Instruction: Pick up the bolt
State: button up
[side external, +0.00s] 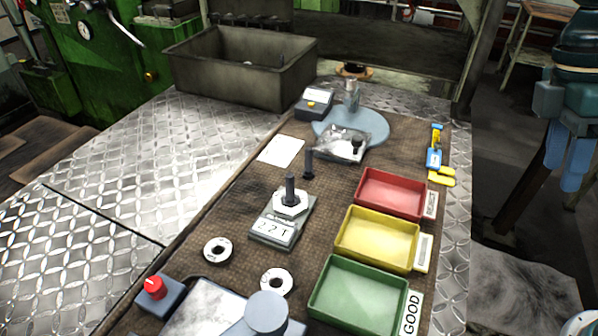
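A dark bolt (308,164) stands upright on the brown mat near the middle of the side external view. Another dark bolt (290,187) stands upright on a white plate on a small grey device (271,233) with a label reading like "22T". A third dark bolt-like piece (356,147) shows at a clear bag or dish (336,146) behind them. My gripper (565,172) hangs at the right edge, beyond the mat and well apart from the bolts. Its two light-blue fingers look apart, with nothing between them.
Red (391,193), yellow (377,239) and green (358,295) trays line the right side. A grey bin (242,66) stands at the back left. Two ring gauges (217,250) and a red knob (154,288) are at the front. The metal tabletop (110,190) at left is clear.

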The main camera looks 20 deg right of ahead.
jog(key=w+a+f+n+g+h, duration=0.1)
jog(key=w+a+n+g+h, duration=0.1)
jog(key=w+a+n+g, duration=0.25)
notch_tip(320, 180, up, 3)
jog(key=t+y, duration=0.3)
jog(key=t, duration=0.5)
send_over(290, 176)
jog(key=shift+n+g, duration=0.25)
jog(key=shift+n, duration=0.1)
jog(key=shift+f, duration=0.15)
jog(key=shift+f, duration=4.2)
jog(key=shift+f, duration=2.6)
